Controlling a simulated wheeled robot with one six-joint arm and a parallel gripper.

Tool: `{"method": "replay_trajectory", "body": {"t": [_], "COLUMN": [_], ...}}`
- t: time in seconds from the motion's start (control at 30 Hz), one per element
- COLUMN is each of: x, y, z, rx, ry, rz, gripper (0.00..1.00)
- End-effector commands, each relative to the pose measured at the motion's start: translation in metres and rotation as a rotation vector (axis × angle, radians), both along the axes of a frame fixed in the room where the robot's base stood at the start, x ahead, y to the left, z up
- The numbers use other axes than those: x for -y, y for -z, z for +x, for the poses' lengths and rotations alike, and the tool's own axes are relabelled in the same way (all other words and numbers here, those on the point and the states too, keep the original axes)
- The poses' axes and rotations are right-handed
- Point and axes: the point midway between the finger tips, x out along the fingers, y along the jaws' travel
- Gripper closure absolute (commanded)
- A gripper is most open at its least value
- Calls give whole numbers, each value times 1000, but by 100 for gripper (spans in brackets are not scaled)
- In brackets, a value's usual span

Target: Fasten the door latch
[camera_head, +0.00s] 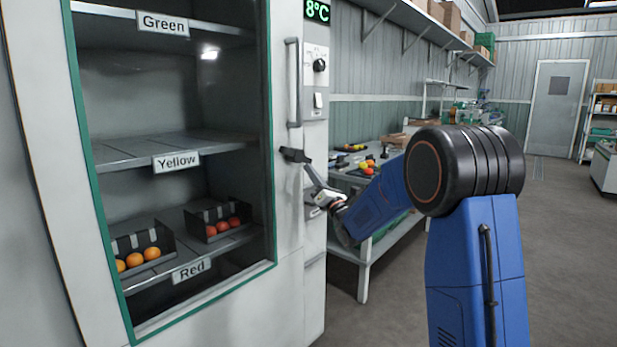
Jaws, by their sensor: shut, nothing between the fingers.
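The cabinet door (288,215) has a white frame and a green-edged glass pane. It appears shut against the cabinet. A small black latch (294,155) sits on the door's right edge, below the vertical handle (293,82). It looks roughly level, pointing left and slightly up; whether it is engaged I cannot tell. My gripper (309,170) is shut and empty. Its fingertips are just below and right of the latch, very near it; I cannot tell whether they touch.
A control panel (315,75) reading 8°C is right of the door. A cluttered workbench (376,242) stands behind my arm. Floor (565,230) at right is open.

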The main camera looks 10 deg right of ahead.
Motion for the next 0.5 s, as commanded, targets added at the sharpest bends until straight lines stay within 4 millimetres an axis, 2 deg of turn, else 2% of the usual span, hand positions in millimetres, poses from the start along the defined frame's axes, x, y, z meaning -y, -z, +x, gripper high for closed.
{"method": "replay_trajectory", "body": {"t": [0.07, 0.5], "x": [5, 15], "y": [-3, -19], "z": [3, 11], "rx": [41, 34], "ry": [2, 1], "rz": [-55, -47], "gripper": [100, 100]}}
